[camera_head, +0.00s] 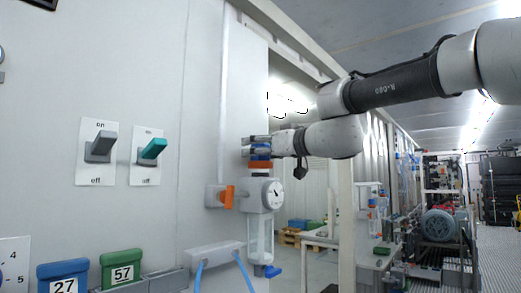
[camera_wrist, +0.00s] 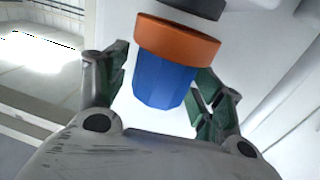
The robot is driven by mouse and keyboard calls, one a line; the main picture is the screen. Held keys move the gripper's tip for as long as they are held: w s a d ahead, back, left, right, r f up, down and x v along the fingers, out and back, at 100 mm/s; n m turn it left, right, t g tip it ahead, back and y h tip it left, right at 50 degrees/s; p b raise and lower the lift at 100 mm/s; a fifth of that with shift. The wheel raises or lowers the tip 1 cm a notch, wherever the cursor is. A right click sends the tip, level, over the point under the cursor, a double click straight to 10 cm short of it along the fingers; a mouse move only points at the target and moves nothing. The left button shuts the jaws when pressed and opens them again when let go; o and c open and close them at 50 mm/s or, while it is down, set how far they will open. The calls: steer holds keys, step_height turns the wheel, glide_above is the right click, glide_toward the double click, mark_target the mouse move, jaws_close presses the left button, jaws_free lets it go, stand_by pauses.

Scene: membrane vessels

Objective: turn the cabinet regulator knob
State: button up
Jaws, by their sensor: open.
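The regulator on the cabinet wall has a grey body with a round dial gauge (camera_head: 272,193) and a clear bowl (camera_head: 259,238) below. Its knob, a blue faceted cap (camera_wrist: 160,82), sits beside an orange ring (camera_wrist: 178,42) in the wrist view. The orange ring also shows at the top of the regulator in the head view (camera_head: 261,165). My gripper (camera_head: 257,148) is at the top of the regulator. In the wrist view my gripper (camera_wrist: 163,72) is open, with one dark green finger on each side of the blue cap; contact cannot be told.
An orange valve handle (camera_head: 227,196) sticks out left of the regulator. Two wall switches, one grey (camera_head: 101,146) and one teal (camera_head: 152,151), are further left. A bracket with blue hoses (camera_head: 214,255) is under the regulator.

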steer(key=v, duration=1.2)
steer(key=shift+d, duration=0.1)
